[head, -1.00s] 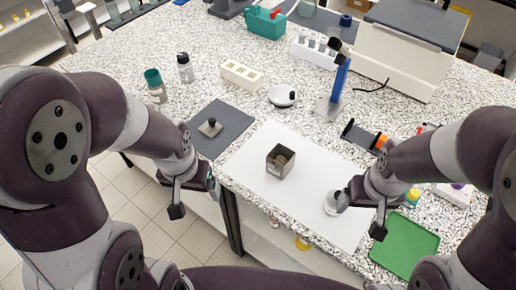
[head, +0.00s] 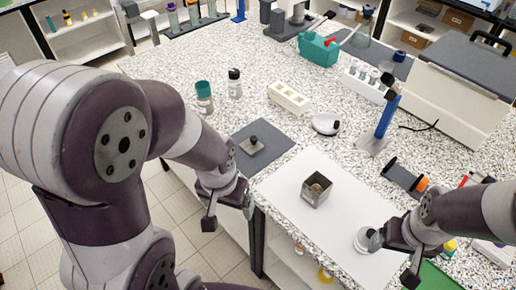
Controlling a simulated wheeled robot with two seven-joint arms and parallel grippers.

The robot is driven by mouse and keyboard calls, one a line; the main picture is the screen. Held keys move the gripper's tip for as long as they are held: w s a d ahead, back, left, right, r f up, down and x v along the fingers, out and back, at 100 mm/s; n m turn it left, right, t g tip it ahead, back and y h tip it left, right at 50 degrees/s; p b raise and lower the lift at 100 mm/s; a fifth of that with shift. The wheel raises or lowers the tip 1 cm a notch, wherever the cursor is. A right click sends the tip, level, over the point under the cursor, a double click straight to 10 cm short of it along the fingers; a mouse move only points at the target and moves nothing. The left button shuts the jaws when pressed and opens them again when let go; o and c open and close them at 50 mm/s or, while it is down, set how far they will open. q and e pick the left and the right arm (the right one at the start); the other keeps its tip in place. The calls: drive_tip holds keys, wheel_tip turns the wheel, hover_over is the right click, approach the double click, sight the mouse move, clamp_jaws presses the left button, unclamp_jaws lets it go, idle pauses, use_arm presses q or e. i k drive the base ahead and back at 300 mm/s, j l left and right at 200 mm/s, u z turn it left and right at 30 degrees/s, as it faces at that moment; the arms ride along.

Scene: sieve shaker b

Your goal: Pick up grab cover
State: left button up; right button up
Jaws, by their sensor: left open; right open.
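The cover, a small square grey plate with a black knob (head: 252,146), lies on a dark grey mat (head: 275,133) left of the white sheet. An open square metal box (head: 317,191) with something brownish inside stands on the white sheet (head: 290,172). My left gripper (head: 228,214) is open and empty at the table's front edge, nearer to me than the cover and apart from it. My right gripper (head: 408,262) is open at the right side of the white sheet, close to a small clear jar (head: 367,240); I cannot tell whether they touch.
A teal-lidded jar (head: 204,97), a dark-capped bottle (head: 234,83) and a cream block with holes (head: 289,97) stand behind the mat. A white dish (head: 326,124) and a blue stand (head: 386,115) are further right. The speckled tabletop (head: 250,60) has free room between them.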

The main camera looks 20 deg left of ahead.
sight(250, 146)
drive_tip(key=i+j+z, duration=0.3)
drive_tip(key=j, duration=0.3)
drive_tip(key=j+z, duration=0.3)
drive_tip(key=j, duration=0.25)
drive_tip(key=j+z, duration=0.35)
drive_tip(key=j, duration=0.3)
